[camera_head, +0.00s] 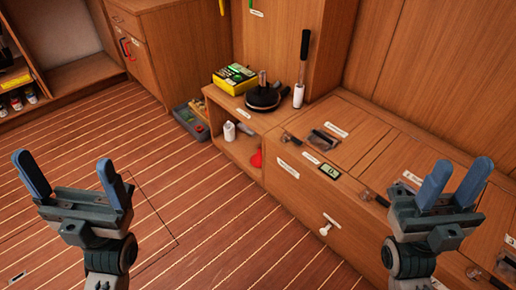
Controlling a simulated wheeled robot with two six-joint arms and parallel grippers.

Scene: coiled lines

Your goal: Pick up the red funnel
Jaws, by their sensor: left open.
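A small red object (256,159), which looks like the red funnel, sits inside the open lower shelf of the wooden cabinet, near its right side. Only part of it shows; the cabinet front hides the rest. My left gripper (70,172) is open and empty above the striped floor, well to the left and nearer to me. My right gripper (455,183) is open and empty in front of the wooden bench at the right, well away from the red object.
A white bottle (229,131) stands in the same shelf, left of the red object. A yellow box (234,79) and a black round item (263,97) sit on the cabinet top. A grey crate (192,120) stands on the floor. The striped floor (215,205) ahead is clear.

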